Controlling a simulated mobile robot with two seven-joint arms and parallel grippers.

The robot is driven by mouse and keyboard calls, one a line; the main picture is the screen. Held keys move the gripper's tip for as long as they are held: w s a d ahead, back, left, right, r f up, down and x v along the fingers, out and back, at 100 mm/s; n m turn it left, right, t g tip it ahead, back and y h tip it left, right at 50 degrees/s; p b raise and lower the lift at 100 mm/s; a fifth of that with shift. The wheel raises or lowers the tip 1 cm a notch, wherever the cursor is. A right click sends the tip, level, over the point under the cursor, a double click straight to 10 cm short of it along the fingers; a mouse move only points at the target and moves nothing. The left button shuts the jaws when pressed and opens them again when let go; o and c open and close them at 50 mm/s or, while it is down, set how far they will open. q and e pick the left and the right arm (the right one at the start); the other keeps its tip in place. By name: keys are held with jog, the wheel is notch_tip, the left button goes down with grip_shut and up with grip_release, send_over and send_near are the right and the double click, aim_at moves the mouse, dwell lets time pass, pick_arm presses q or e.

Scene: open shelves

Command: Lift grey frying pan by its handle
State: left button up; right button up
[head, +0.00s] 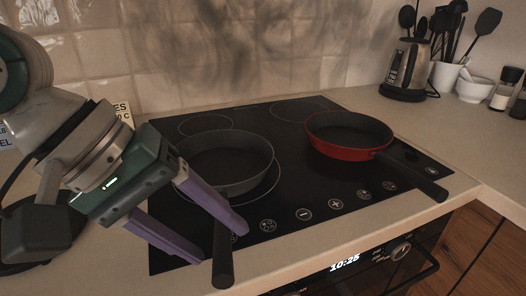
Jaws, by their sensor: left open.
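The grey frying pan (228,172) stands on the black cooktop at the left front burner. Its dark handle (223,262) points toward the front edge of the counter. My left gripper (219,244) reaches in from the left with its two purple fingers apart. In the picture, the handle shows between the fingertips, and the right finger covers part of the handle near the pan. I cannot tell whether either finger touches the handle. The gripper's body hides part of the pan's left side. My right gripper is not in view.
A red frying pan (348,133) stands on the cooktop (285,190) to the right, its handle pointing front right. A kettle (405,70), a utensil holder (446,75) and a white mortar (473,89) stand at the back right. The right counter (470,150) is clear.

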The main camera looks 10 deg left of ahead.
aim_at(217, 240)
pick_arm(q)
jog(key=x, duration=0.3)
jog(key=shift+f, duration=0.2)
jog(key=shift+c, duration=0.4)
grip_shut()
dwell(0.5)
jog(key=shift+w+r, duration=0.1)
